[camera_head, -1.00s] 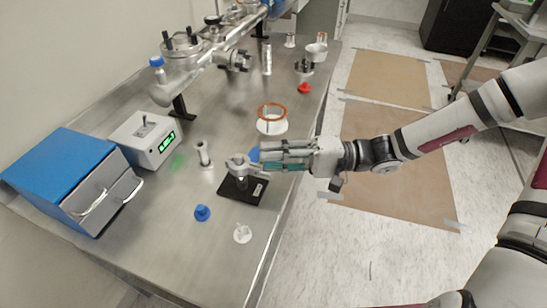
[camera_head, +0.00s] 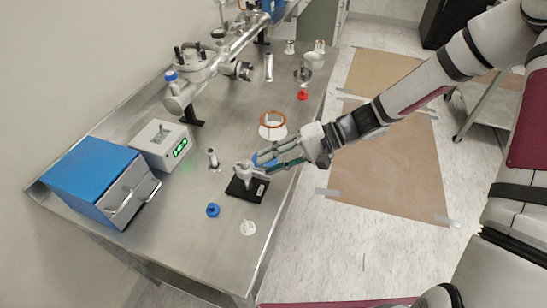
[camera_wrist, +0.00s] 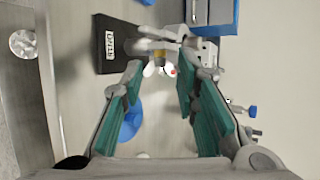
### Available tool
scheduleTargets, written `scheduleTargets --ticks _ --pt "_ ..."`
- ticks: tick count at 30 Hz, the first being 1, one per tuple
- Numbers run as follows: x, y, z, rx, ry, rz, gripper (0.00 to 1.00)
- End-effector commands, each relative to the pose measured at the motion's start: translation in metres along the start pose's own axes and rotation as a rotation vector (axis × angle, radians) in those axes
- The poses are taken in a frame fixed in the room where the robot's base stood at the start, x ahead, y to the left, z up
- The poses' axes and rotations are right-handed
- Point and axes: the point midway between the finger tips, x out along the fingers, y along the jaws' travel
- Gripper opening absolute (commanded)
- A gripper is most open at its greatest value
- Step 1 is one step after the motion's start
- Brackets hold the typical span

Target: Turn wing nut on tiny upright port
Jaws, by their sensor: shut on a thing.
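The tiny upright port (camera_head: 247,180) is a short grey metal fitting with a clamp around its top. It stands upright on a black base plate (camera_head: 236,189) with a white label. My gripper (camera_head: 256,166) reaches in from the right at the height of the clamp. In the wrist view its teal-padded fingers (camera_wrist: 160,62) converge on the clamp (camera_wrist: 155,45), shut on the wing nut at its side. The nut itself is small and mostly hidden by the fingertips. The black plate (camera_wrist: 112,62) shows behind the left finger.
A blue round part (camera_wrist: 131,120) lies below the fingers. A blue cap (camera_head: 213,210) and a white part (camera_head: 248,228) lie nearer the front edge. A metal tube (camera_head: 213,158) stands left of the port.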

Motion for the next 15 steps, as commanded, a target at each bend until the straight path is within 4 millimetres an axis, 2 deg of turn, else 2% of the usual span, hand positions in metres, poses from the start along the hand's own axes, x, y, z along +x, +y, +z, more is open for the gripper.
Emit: scheduleTargets --ticks 6,15 --pt "-0.0007 -0.0036 0.0003 0.041 0.001 0.107 0.0" --pt "-0.0001 -0.0033 -0.0009 0.069 0.001 0.167 0.0"
